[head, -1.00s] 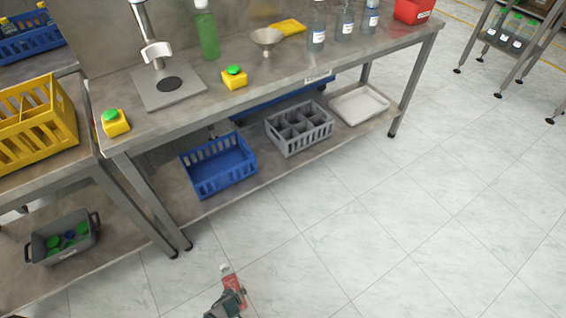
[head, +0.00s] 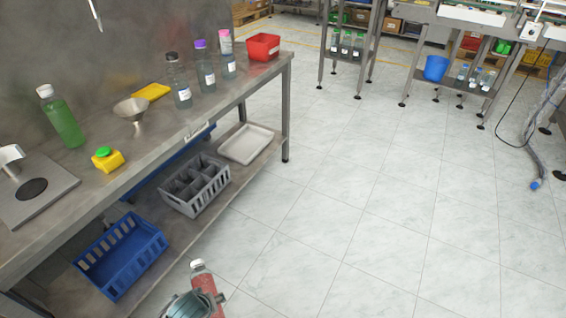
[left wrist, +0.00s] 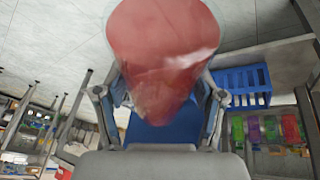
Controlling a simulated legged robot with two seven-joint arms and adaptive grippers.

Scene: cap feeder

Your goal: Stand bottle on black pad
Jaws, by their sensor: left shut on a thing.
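A bottle with red liquid and a pale cap (head: 203,278) is in my left gripper (head: 194,304) at the bottom of the head view. The gripper is shut around it, and the bottle is nearly upright, tilted slightly, in front of the floor. In the left wrist view the red bottle (left wrist: 162,45) fills the space between the fingers (left wrist: 160,98). The round black pad (head: 32,189) lies on the grey base plate of a stand on the steel bench, at the far left. The pad is bare and far from the bottle. My right gripper is not in view.
The steel bench (head: 105,185) holds a green bottle (head: 62,117), yellow button box (head: 107,159), funnel (head: 131,109), several bottles and a red bin (head: 263,46). A blue crate (head: 120,255) and grey crate (head: 195,185) sit on its lower shelf.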

